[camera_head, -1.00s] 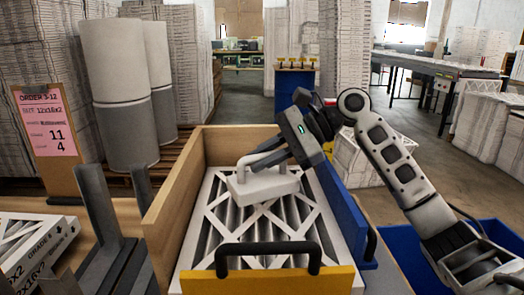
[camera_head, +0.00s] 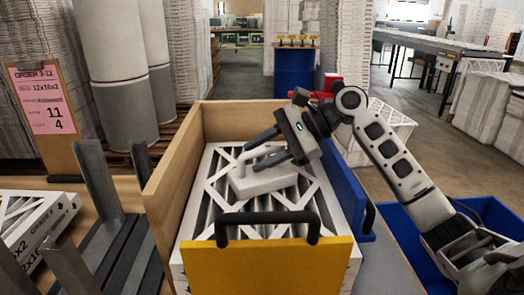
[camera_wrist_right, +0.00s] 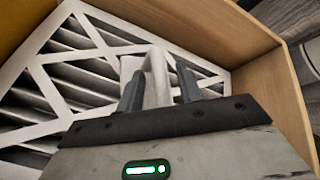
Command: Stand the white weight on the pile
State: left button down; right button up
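The white weight (camera_head: 262,182), a block with a loop handle, rests on the top filter of the pile (camera_head: 225,208), toward its far part. The filters are white-framed with crossed strips and lie in a wooden-sided bin. My right gripper (camera_head: 255,152) is over the weight, its two dark fingers spread apart on either side of the handle. In the right wrist view the weight's handle (camera_wrist_right: 158,80) stands between the fingertips (camera_wrist_right: 160,92), with narrow gaps visible. The fingers hide part of the weight. My left gripper is not in view.
The bin has a wooden wall (camera_head: 172,165), a blue side (camera_head: 345,195) and a yellow front panel (camera_head: 270,270) with a black handle. A dark rack with upright prongs (camera_head: 95,175), a filter box (camera_head: 35,225) and an order sign (camera_head: 45,112) stand left. A blue container (camera_head: 490,215) is right.

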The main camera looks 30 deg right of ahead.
jog(key=shift+d, duration=0.1)
jog(key=v, duration=1.2)
jog(key=shift+b, duration=0.3)
